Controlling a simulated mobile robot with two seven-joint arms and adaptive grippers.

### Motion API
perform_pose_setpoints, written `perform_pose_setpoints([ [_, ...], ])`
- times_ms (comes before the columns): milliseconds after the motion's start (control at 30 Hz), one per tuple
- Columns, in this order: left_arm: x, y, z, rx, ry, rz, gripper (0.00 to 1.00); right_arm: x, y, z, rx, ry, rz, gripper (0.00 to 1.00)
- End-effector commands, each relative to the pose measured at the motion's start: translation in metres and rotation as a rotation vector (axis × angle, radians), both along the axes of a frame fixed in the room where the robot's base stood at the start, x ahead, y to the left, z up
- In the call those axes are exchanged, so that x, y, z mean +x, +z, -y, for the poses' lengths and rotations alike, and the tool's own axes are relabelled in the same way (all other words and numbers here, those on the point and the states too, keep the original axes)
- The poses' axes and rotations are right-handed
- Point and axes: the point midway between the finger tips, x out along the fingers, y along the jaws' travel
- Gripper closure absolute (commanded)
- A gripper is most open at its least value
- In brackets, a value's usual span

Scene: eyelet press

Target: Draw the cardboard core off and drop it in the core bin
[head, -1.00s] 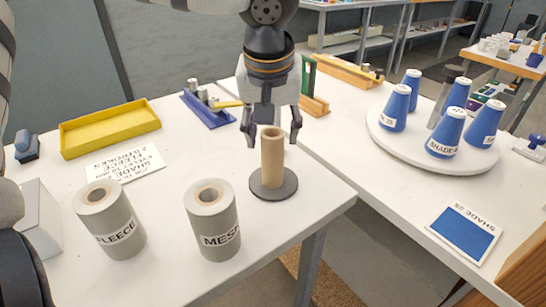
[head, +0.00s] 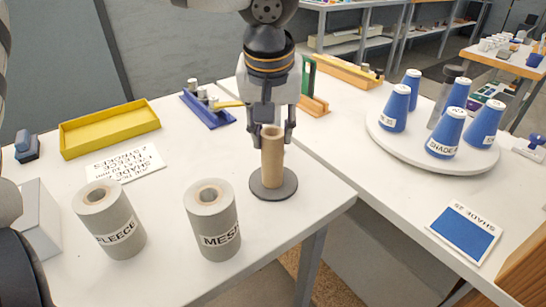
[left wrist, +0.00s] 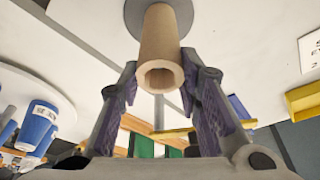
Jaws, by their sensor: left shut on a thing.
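The cardboard core (head: 272,163) is a tan hollow tube. It stands upright on a dark round base (head: 287,187) near the table's front right corner. In the left wrist view the core (left wrist: 160,42) shows its open end, with the round base behind it. My left gripper (head: 272,139) points down over the core's top, with its fingers at either side, shut on the core. Its two fingers also flank the tube in the left wrist view (left wrist: 159,80). I cannot make out a core bin for certain. My right gripper is not in view.
Rolls labelled FLEECE (head: 118,233) and MESH (head: 216,232) stand left of the base. A yellow tray (head: 108,130), a blue fixture (head: 207,112) and a printed card (head: 126,164) lie behind. Blue cones stand on a white turntable (head: 405,146) at right.

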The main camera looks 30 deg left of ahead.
Motion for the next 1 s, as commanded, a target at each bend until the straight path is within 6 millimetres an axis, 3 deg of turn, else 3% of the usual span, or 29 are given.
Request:
perform_pose_setpoints([
  [633,0.0,0.013,0.0,0.0,0.001,0.002,0.98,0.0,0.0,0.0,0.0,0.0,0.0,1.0],
  [1000,0.001,0.032,0.0,0.001,0.002,0.003,0.98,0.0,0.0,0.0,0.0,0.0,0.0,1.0],
])
